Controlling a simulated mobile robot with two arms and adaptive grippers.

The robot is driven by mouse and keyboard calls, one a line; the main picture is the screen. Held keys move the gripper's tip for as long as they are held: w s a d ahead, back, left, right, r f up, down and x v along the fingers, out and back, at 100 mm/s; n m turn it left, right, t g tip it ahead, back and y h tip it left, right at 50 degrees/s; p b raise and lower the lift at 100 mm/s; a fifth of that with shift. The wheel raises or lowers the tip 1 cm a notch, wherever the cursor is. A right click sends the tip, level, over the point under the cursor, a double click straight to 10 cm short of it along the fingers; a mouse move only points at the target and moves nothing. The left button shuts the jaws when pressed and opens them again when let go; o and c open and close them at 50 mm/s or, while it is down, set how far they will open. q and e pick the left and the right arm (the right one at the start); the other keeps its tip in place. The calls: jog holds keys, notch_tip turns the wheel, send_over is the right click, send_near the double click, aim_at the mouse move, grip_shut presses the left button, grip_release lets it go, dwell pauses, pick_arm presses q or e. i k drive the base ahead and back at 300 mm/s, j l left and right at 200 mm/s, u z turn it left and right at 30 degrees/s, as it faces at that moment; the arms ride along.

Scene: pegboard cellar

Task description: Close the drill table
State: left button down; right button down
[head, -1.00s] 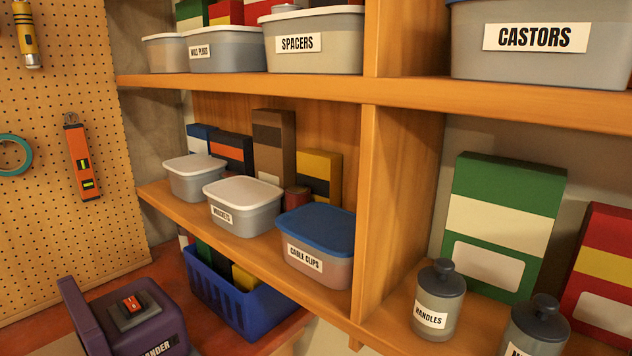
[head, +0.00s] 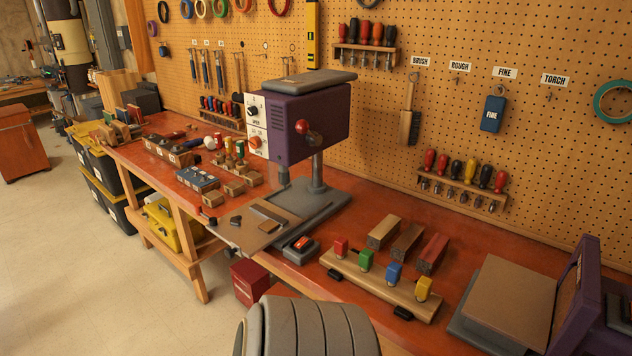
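The purple drill press (head: 305,125) stands on the red-topped workbench in the middle of the head view, with its chuck pointing down. Its grey base (head: 318,203) is on the bench. The drill table, a brown board with a metal strip on it (head: 258,222), lies low in front of the column. It sticks out toward the front edge of the bench. A small dark knob (head: 213,221) shows at its front left. How far it overhangs the edge is hard to tell. Neither of my grippers is in view.
On the workbench (head: 360,207), a small box with a red switch (head: 300,245) sits right of the drill table. A wooden rack with coloured blocks (head: 380,285) and a purple sander (head: 575,300) are farther right. A red box (head: 250,282) is below the front edge. Floor at left is open.

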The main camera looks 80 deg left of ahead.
aim_at(262, 223)
jog(key=u, duration=3.3)
jog(key=i+j, duration=0.15)
jog(key=j+z, duration=0.05)
